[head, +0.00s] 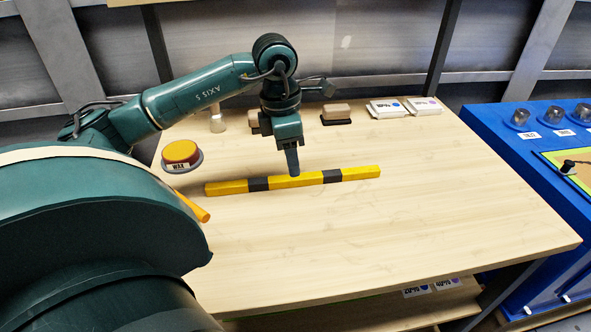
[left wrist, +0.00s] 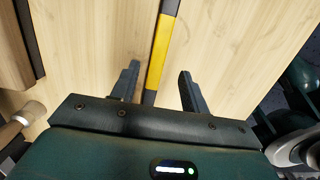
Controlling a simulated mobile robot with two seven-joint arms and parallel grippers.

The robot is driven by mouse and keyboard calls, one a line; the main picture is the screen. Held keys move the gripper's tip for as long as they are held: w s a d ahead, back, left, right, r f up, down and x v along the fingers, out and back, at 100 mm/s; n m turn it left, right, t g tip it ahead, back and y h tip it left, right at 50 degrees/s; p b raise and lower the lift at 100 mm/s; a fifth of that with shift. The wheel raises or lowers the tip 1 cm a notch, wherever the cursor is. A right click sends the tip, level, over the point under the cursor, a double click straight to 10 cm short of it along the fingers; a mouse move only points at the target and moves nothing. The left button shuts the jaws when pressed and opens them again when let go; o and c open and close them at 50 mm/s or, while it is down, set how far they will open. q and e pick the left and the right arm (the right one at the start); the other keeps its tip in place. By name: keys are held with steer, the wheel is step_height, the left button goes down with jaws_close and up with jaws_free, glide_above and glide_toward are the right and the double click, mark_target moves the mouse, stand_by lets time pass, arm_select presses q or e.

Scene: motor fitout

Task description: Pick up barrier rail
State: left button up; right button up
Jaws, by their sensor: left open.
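The barrier rail (head: 352,174) is a long yellow bar with black bands, lying flat on the wooden table in the head view. In the left wrist view the rail (left wrist: 158,50) runs up the picture between the two fingers. My left gripper (head: 293,168) points down over the rail's middle in the head view. Its fingers (left wrist: 160,85) are apart in the left wrist view, with a gap on each side of the rail. Whether the fingertips are level with the rail or above it is hard to tell. My right gripper is in neither view.
A round wax tin (head: 181,152) and an orange stick (head: 203,213) lie at the table's left. Sanding blocks (head: 336,112) and white boxes (head: 388,109) stand along the back. A blue bench (head: 480,118) adjoins at right. The wooden table (head: 440,200) is clear at front and right.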

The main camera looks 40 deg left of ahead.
mark_target(295, 181)
arm_select(q)
steer(key=f, duration=0.5)
steer(key=shift+w+d, duration=0.1)
steer(key=shift+w, duration=0.3)
jaws_close()
